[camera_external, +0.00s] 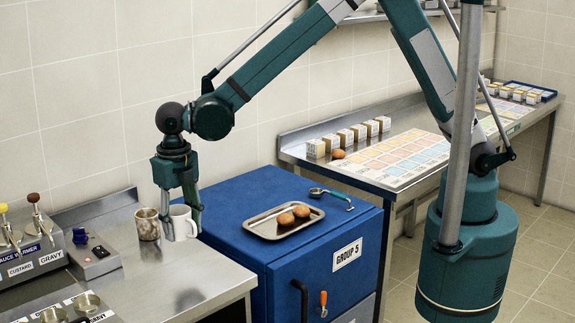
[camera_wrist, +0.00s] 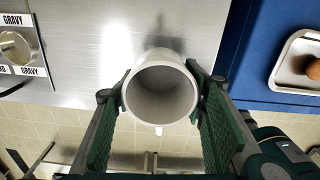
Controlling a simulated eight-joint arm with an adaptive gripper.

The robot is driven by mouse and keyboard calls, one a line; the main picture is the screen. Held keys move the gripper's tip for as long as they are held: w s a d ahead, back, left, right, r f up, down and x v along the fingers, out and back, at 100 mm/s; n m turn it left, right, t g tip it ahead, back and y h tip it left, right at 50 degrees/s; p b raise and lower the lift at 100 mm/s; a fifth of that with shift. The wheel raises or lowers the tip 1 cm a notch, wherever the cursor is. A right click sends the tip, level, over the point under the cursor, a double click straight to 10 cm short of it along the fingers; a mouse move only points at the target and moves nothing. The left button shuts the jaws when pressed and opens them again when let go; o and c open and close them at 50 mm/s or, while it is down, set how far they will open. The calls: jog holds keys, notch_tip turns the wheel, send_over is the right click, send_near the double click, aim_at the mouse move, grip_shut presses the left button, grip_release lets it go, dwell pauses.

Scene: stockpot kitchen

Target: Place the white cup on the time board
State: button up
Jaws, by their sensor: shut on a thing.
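The white cup (camera_external: 180,221) is between the fingers of my gripper (camera_external: 182,228), at the right part of the steel counter. In the wrist view the cup (camera_wrist: 160,92) shows its open mouth and looks empty, with a green finger pressed to each side. I cannot tell whether its base touches the counter. A board with rows of coloured squares (camera_external: 392,158), likely the time board, lies on the steel table at the back right, well away from my gripper.
A dull metal cup (camera_external: 147,224) stands just left of the white cup. A blue cabinet (camera_external: 240,197) bears a tray (camera_external: 262,231) with brown eggs and a metal scoop (camera_external: 330,196). Several small boxes (camera_external: 345,138) line the board's back edge. Sauce warmers (camera_external: 35,250) stand left.

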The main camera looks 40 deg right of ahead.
jog(key=w+d+m, duration=0.2)
jog(key=w+d, duration=0.6)
jog(key=d, duration=0.3)
jog(key=w+d+m, duration=0.2)
jog(key=w+d, duration=0.6)
jog(key=d, duration=0.3)
jog(key=w+d+m, duration=0.3)
jog(key=w+d, duration=0.1)
jog(key=d, duration=0.9)
jog(key=w+d+m, duration=0.2)
jog(key=w+d, duration=0.2)
jog(key=d, duration=0.9)
jog(key=s+d+m, duration=0.3)
jog(key=d+m, duration=0.2)
jog(key=d, duration=2.3)
jog(key=s+d+m, duration=0.2)
jog(key=s+d, duration=0.4)
jog(key=d, duration=0.5)
jog(key=s+d+m, duration=0.3)
jog(key=s+d, duration=0.3)
jog(key=d, duration=0.4)
jog(key=shift+s+d+r, duration=0.15)
jog(key=shift+s+d, duration=0.15)
jog(key=shift+d, duration=0.1)
jog(key=shift+f, duration=2.95)
